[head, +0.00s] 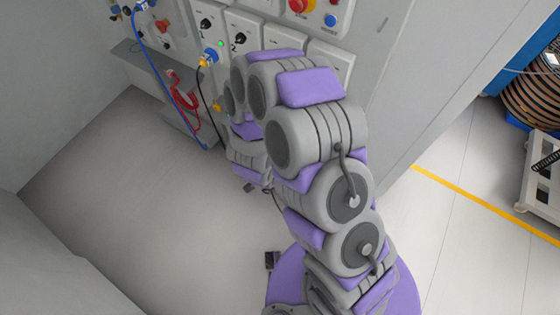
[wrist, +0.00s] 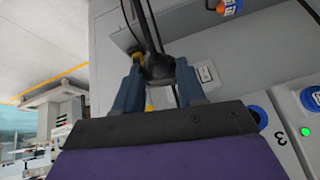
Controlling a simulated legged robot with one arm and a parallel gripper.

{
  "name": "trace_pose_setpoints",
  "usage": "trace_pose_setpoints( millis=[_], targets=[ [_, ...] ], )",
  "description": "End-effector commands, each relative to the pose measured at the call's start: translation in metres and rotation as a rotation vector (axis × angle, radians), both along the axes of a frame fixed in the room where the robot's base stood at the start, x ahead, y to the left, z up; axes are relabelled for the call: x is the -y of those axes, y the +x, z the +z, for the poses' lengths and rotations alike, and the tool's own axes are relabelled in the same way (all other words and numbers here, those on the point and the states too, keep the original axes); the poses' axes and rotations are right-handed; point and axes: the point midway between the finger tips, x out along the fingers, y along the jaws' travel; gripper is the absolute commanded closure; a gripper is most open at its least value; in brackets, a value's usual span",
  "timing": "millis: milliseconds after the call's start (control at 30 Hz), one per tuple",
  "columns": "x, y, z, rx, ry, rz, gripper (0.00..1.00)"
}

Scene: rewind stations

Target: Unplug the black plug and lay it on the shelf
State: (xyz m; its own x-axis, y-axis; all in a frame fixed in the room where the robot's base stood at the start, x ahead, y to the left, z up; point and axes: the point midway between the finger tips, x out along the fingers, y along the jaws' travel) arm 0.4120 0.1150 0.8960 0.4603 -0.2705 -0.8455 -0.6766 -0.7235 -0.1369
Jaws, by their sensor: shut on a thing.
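In the wrist view my gripper (wrist: 158,75) is shut on the black plug (wrist: 158,68), with its two blue-grey fingers on either side of it. A black cable (wrist: 150,25) runs up from the plug. Something yellow shows between the fingers beside it. The plug appears apart from the sockets at the right of that view. In the head view my arm hides the gripper and the plug. The shelf (head: 128,50) is a grey ledge under the panel at the upper left, partly covered by cables.
The wall panel holds numbered stations with knobs (head: 205,24). A red coiled cable (head: 183,100) and a blue cable (head: 165,60) hang by the shelf. A green light (wrist: 305,131) shows near the 3 label. Open floor lies left.

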Motion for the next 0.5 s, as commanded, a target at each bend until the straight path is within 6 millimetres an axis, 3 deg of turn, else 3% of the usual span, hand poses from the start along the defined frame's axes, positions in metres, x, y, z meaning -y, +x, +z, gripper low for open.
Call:
trace_pose_setpoints(
  millis=[500],
  targets=[
    [-0.0065,-0.0097,0.0018,-0.002,0.000,0.000,0.97]
  ],
)
